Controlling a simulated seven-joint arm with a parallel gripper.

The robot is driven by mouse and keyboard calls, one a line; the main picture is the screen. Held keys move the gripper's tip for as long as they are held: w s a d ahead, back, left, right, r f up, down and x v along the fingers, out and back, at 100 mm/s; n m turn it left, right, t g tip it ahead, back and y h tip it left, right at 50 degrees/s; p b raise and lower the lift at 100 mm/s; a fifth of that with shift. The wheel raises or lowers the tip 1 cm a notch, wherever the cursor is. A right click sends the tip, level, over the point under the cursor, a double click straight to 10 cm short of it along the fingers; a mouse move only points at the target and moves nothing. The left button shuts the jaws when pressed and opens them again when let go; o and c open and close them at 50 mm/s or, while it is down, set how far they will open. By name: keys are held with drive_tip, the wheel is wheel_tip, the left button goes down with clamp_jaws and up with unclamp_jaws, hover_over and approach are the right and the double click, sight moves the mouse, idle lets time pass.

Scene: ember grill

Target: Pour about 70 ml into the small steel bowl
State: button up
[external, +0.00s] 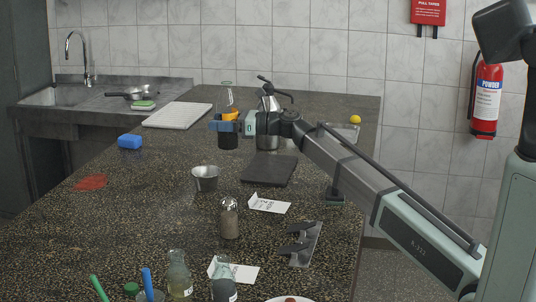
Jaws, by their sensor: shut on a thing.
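The small steel bowl (205,179) stands upright on the dark speckled counter, left of a dark slab. Its inside is too small to read. My gripper (230,126) is beyond the bowl and a little to its right, shut on a clear-necked bottle (228,142) with an orange band and a dark lower part. The bottle looks upright. I cannot tell whether its base touches the counter. The gripper's fingers hide part of the bottle's middle.
A steel kettle (268,103) stands close behind my gripper. Bottles (179,275) stand in front. The counter left of the bowl is mostly clear.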

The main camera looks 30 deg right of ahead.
drive_tip(key=w+d, duration=0.2)
drive_tip(key=d, duration=0.3)
wheel_tip(320, 180, down, 12)
idle(0.5)
drive_tip(key=shift+w+d+r, duration=0.1)
drive_tip(key=shift+d, duration=0.05)
